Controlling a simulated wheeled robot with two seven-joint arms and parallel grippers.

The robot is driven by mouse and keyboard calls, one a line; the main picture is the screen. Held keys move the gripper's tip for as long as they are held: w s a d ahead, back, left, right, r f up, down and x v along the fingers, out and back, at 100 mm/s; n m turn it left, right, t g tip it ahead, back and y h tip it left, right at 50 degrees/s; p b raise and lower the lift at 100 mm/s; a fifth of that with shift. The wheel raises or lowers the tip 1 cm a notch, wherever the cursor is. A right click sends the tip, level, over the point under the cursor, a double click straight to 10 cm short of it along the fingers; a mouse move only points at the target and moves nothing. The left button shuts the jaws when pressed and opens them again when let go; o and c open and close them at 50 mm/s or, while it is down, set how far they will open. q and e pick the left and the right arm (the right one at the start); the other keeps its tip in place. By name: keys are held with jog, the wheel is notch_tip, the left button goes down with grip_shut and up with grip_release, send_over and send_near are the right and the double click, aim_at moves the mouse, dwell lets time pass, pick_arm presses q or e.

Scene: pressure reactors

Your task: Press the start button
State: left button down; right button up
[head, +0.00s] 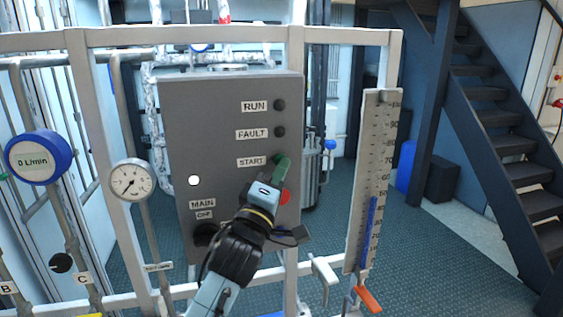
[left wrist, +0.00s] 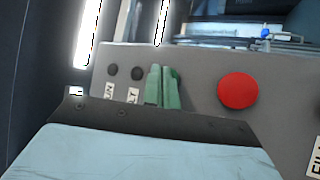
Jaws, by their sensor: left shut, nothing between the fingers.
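The grey control panel (head: 225,120) has a START label (head: 251,161). The start button beside it is mostly hidden behind my left gripper in the head view. In the left wrist view a dark green edge of the start button (left wrist: 176,76) shows just behind the fingers. My left gripper (head: 281,170) has green fingertips, shut with nothing between them, at the button's place. The fingers also show in the left wrist view (left wrist: 161,86). I cannot tell whether they touch the button or whether it is pressed in. My right gripper is out of view.
A red button (left wrist: 238,91) sits close to the fingers. RUN (head: 280,104) and FAULT (head: 280,131) lamps are dark. A black MAIN knob (head: 206,233) is lower left. A white frame post (head: 294,90) and a level gauge (head: 375,150) stand to the right.

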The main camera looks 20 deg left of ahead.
pick_arm(q)
jog(key=shift+w+a, duration=0.25)
jog(key=shift+w, duration=0.15)
dwell(0.3)
jog(key=shift+s, duration=0.1)
jog(key=shift+s+d, duration=0.5)
jog(key=shift+s, duration=0.15)
jog(key=shift+s+d+p, duration=0.3)
jog(key=shift+s+d, duration=0.4)
jog(key=shift+s, duration=0.35)
jog(key=shift+s+d+p, duration=0.25)
jog(key=shift+s+d, duration=0.45)
jog(key=shift+s, duration=0.35)
